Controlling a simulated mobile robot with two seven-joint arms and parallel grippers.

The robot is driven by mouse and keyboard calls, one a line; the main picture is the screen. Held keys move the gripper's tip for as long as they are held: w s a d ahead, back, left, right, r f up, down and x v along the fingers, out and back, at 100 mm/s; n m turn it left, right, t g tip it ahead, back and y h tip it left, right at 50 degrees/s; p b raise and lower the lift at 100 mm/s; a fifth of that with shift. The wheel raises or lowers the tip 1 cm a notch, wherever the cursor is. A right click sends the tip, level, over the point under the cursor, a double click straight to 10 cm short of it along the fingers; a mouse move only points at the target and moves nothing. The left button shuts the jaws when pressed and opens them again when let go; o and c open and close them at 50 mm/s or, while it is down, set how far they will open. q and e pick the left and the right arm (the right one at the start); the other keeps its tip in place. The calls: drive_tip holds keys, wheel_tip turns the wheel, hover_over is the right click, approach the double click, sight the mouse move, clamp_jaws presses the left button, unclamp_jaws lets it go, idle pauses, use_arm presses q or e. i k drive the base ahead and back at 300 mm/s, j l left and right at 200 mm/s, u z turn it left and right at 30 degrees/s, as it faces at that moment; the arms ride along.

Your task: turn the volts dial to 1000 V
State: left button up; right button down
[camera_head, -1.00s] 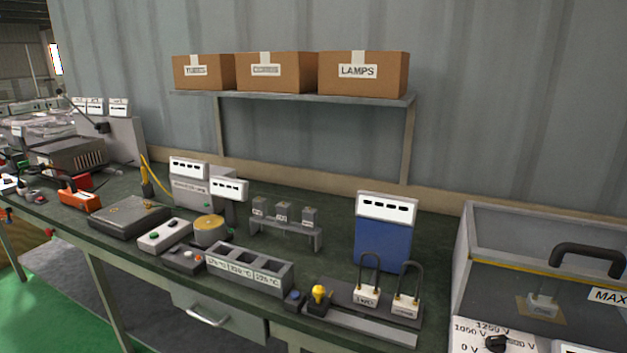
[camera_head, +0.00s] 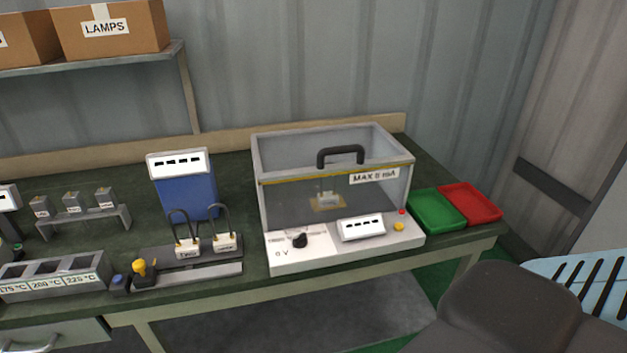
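The volts dial (camera_head: 300,240) is a small black knob on the left of the white front panel of a clear-walled test box (camera_head: 290,262). The label "0 V" (camera_head: 282,253) is readable at the knob's lower left. The other voltage labels are too small to read now, and I cannot tell for certain which mark the knob points at. Neither of my grippers shows in this view, and nothing touches the dial.
The box has a black lid handle (camera_head: 340,154), a display (camera_head: 362,227), and red (camera_head: 402,212) and yellow (camera_head: 398,227) buttons. Green (camera_head: 437,210) and red (camera_head: 470,203) trays stand right; a blue meter (camera_head: 185,192) and probe stand (camera_head: 152,253) left. A large dark shape fills the lower right.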

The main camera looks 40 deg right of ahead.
sight(300, 241)
drive_tip(key=z, duration=1.25)
